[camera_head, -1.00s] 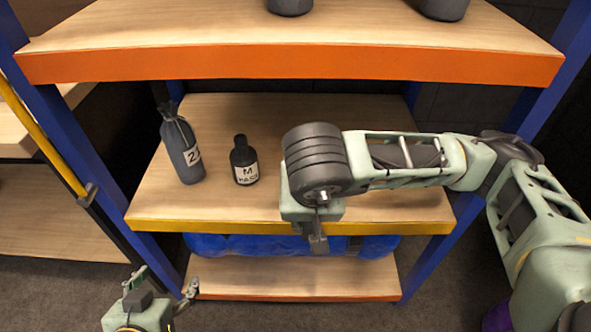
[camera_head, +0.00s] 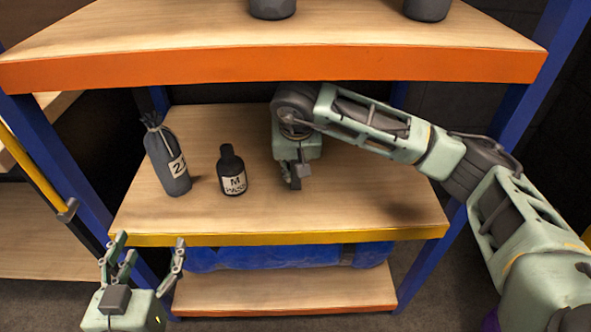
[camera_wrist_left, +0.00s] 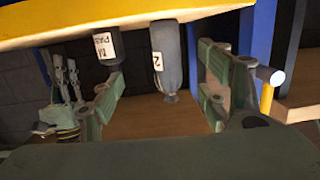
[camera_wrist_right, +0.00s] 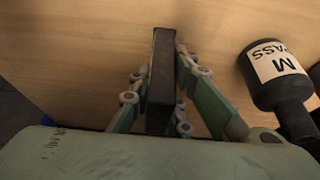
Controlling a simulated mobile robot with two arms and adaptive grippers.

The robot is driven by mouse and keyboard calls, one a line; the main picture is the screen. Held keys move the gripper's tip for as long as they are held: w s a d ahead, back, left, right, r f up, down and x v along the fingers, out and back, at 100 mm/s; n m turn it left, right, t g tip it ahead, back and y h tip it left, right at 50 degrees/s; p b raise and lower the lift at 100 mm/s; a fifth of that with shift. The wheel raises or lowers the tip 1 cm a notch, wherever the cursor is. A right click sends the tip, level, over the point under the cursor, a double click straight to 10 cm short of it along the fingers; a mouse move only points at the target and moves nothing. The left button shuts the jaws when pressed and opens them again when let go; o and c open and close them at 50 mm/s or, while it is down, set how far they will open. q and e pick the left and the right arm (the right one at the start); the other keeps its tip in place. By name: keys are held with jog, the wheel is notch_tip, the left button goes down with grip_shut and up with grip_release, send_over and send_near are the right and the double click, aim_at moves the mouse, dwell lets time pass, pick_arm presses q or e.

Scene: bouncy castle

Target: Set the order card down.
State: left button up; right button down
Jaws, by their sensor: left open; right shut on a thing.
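My right gripper (camera_head: 292,182) reaches over the middle shelf, pointing down, to the right of the bottles. In the right wrist view its fingers (camera_wrist_right: 161,85) are shut on a thin dark slab, the order card (camera_wrist_right: 161,68), seen edge-on above the wooden board. I cannot tell whether the card touches the board. In the head view the card is mostly hidden by the gripper. My left gripper (camera_head: 150,246) is open and empty, low in front of the shelf at the left. The middle shelf (camera_head: 360,205) has a yellow front edge and bare wood around the right gripper.
A dark bottle marked M (camera_head: 231,172) stands just left of the right gripper. A taller wrapped bottle marked 2 (camera_head: 168,160) stands farther left. The orange-edged upper shelf (camera_head: 280,67) hangs above the right arm. A blue roll (camera_head: 280,257) lies below. Free board lies to the right.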

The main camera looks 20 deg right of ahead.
jog(key=shift+f, duration=0.9)
pick_arm(q)
jog(key=r, duration=0.1)
jog(key=t, duration=0.1)
jog(key=r, duration=0.1)
jog(key=shift+w+d+r+t, duration=0.25)
jog(key=shift+r+t, duration=0.05)
jog(key=shift+r, duration=0.05)
jog(key=shift+r, duration=0.1)
pick_arm(e)
jog(key=shift+f, duration=0.15)
jog(key=c, duration=1.6)
grip_release()
jog(key=shift+c, duration=0.2)
pick_arm(q)
jog(key=shift+d+r+h, duration=0.1)
jog(key=shift+r+h, duration=0.25)
jog(key=shift+h, duration=0.05)
